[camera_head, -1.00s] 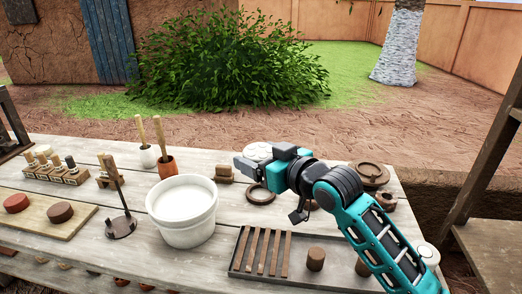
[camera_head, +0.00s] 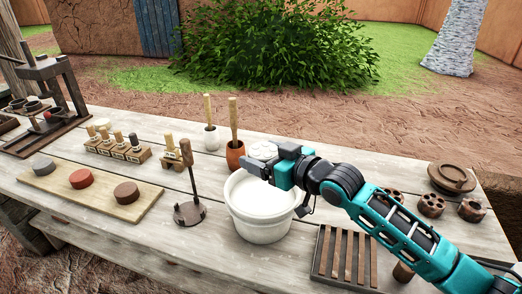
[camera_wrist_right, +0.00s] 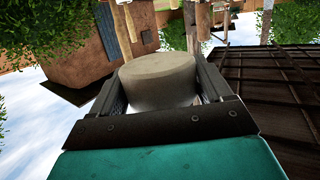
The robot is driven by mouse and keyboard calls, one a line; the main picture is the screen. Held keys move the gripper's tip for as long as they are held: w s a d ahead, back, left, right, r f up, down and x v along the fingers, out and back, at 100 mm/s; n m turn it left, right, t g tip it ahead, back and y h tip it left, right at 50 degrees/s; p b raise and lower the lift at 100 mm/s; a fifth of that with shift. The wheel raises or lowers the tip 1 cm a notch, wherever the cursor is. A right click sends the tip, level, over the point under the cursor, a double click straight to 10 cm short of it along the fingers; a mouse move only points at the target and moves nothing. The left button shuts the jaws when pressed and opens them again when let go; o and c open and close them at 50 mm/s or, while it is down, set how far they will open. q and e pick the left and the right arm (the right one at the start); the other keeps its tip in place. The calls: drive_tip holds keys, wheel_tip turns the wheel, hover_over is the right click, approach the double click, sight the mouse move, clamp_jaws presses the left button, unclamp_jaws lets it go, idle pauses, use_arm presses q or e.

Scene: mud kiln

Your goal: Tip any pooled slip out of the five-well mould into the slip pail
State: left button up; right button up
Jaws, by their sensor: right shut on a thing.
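The white slip pail (camera_head: 258,228) stands on the table, holding a pale, smooth surface of slip (camera_head: 262,195). My right gripper (camera_head: 264,164) is above the pail's far rim. It is shut on a pale round thing, apparently the five-well mould (camera_head: 263,149), whose top shows faint dimples just behind the fingers. In the right wrist view the mould (camera_wrist_right: 160,72) is a grey-beige round body between the two fingers. Its wells are not visible there, and I cannot tell whether slip lies in them. My left gripper is out of view.
A stamp stand (camera_head: 188,212) is left of the pail, and a slatted tray (camera_head: 346,257) right of it. An orange pot (camera_head: 235,154) with a tool stands behind. A board (camera_head: 112,205) with coloured discs lies left.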

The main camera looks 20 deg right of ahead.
drive_tip(key=shift+w+a, duration=0.1)
drive_tip(key=shift+n, duration=0.4)
drive_tip(key=shift+n+t+h, duration=0.3)
drive_tip(key=shift+n+h, duration=0.1)
drive_tip(key=shift+n, duration=0.6)
drive_tip(key=n, duration=0.3)
drive_tip(key=shift+t+h, duration=0.3)
drive_tip(key=shift+n+b, duration=0.35)
drive_tip(key=shift+n, duration=0.35)
drive_tip(key=n+b, duration=0.2)
drive_tip(key=n+t+b, duration=0.1)
drive_tip(key=n+b, duration=0.1)
drive_tip(key=b, duration=0.1)
drive_tip(key=shift+d+n+h, duration=0.2)
drive_tip(key=shift+n+h, duration=0.1)
drive_tip(key=shift+r+n+t, duration=0.15)
drive_tip(key=shift+n+t, duration=0.15)
drive_tip(key=shift+n, duration=0.5)
drive_tip(key=n+t, duration=0.1)
drive_tip(key=n, duration=0.3)
drive_tip(key=shift+r+n, duration=0.1)
drive_tip(key=shift+n, duration=0.3)
drive_tip(key=shift+r+n+b, duration=0.1)
drive_tip(key=shift+n+b, duration=0.2)
drive_tip(key=shift+n, duration=0.7)
